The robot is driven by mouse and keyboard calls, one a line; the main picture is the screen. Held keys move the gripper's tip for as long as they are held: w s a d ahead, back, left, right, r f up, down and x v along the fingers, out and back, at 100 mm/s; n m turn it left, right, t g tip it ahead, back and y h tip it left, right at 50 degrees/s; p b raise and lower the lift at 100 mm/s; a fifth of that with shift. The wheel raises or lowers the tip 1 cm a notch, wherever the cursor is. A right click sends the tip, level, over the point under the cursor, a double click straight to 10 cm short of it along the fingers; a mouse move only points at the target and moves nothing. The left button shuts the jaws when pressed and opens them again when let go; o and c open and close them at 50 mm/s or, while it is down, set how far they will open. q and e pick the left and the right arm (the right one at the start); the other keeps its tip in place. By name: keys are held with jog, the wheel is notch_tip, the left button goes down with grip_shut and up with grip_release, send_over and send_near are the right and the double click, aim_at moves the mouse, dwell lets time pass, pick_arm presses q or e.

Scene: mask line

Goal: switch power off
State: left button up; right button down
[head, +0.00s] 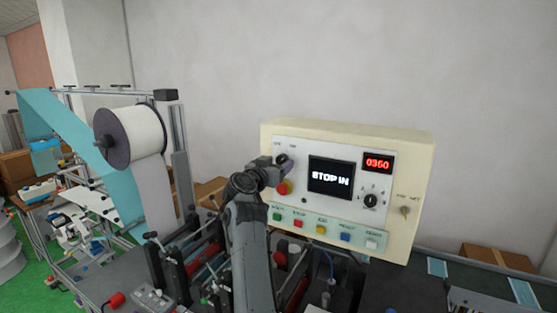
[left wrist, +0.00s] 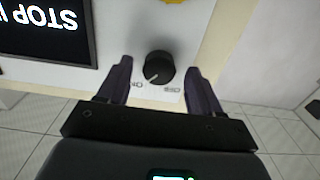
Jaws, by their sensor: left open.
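The cream control panel (head: 345,135) stands upright on the machine, with a black screen (head: 331,178) reading "STOP IN" and a red display (head: 378,163) reading 0360. My left gripper (head: 283,164) is at the panel's upper left corner and covers the switch there in the head view. In the left wrist view the black rotary knob (left wrist: 159,67) stands between the two open fingers of my left gripper (left wrist: 158,66), with a gap on each side. Its pointer line slants toward the lower left label. My right gripper is not in view.
Just below the gripper is a red and yellow emergency button (head: 285,188). A row of coloured buttons (head: 320,229) runs along the panel's bottom. A selector dial (head: 370,200) and a key switch (head: 405,211) are at the right. A white roll (head: 140,131) hangs at left.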

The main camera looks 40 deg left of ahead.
pick_arm(q)
jog(key=shift+w, duration=0.4)
